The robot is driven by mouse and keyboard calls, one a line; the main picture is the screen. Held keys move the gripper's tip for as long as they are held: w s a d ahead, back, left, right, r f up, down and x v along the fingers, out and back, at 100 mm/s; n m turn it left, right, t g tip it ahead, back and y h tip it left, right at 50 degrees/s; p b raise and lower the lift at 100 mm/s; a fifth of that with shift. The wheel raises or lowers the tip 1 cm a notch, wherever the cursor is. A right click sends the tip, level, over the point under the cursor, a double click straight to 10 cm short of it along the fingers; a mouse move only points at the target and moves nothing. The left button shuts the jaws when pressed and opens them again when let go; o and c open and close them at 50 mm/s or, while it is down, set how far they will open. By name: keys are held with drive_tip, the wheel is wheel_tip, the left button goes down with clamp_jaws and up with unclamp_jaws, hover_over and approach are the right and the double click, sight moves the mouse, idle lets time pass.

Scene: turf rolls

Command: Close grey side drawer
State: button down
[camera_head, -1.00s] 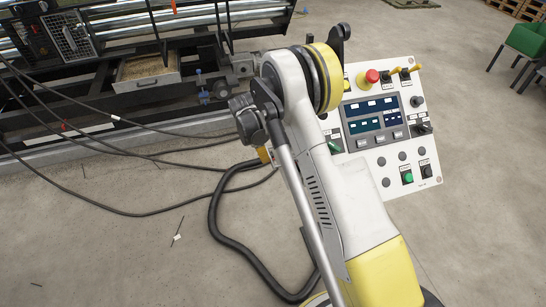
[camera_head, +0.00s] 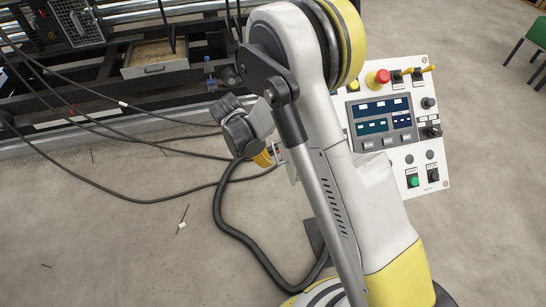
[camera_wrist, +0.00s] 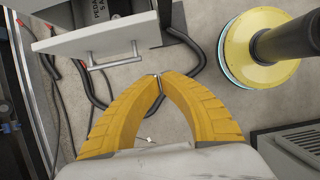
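In the wrist view, a light grey drawer (camera_wrist: 92,42) with a metal bar handle (camera_wrist: 118,58) stands out from a cabinet at the upper left. My gripper (camera_wrist: 158,78) has two yellow curved fingers whose tips meet, with nothing visible held between them. The tips appear below and to the right of the handle, apart from it in the picture. In the head view, a grey drawer (camera_head: 152,70) with sandy contents is open under the machine at the back left. I cannot tell whether both views show the same drawer.
A control panel (camera_head: 390,120) with a red button stands right of my arm. Black cables (camera_head: 110,195) and a thick hose (camera_head: 222,215) lie on the floor. A green chair (camera_head: 535,28) is at the far right. Open floor (camera_head: 95,250) lies at the front left.

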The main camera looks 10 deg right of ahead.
sight(292, 167)
drive_tip(key=d+f+b, duration=0.4)
drive_tip(key=d+f, duration=0.3)
drive_tip(key=shift+f+b, duration=0.15)
drive_tip(key=shift+b, duration=0.2)
drive_tip(key=shift+d, duration=1.4)
drive_tip(key=shift+a, duration=0.1)
